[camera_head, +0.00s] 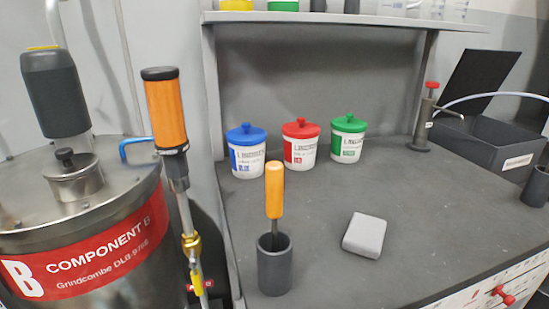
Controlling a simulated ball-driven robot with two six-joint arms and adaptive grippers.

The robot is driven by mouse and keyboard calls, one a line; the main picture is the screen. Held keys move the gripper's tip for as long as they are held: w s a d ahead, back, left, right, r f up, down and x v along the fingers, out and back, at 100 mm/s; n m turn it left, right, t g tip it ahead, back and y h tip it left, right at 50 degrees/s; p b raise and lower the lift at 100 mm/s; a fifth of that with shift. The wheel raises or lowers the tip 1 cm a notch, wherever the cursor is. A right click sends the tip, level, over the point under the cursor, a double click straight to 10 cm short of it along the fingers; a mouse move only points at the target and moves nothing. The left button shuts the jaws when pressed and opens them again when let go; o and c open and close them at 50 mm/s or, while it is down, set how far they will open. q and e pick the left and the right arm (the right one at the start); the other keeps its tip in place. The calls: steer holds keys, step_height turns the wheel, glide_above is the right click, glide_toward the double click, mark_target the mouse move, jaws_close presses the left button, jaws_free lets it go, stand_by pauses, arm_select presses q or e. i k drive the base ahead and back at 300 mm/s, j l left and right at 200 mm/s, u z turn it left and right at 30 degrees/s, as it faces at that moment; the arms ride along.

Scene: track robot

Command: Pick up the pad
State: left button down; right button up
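The pad (365,235) looks like a light grey block with rounded edges. It lies flat and slightly turned on the dark grey worktop (330,195), right of the middle of the head view. Nothing touches it or covers it. Neither of my grippers shows in this view.
A dark cup (275,272) holding an orange-handled tool (274,190) stands left of the pad. Blue-, red- and green-lidded tubs (300,148) stand behind. A pump (424,120) and open dark box (490,145) are at the right. A steel drum (80,225) is left.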

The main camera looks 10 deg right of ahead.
mark_target(365, 236)
steer(key=k+l+u, duration=0.7)
steer(key=l, duration=0.2)
steer(key=i+l, duration=0.05)
steer(key=i, duration=0.05)
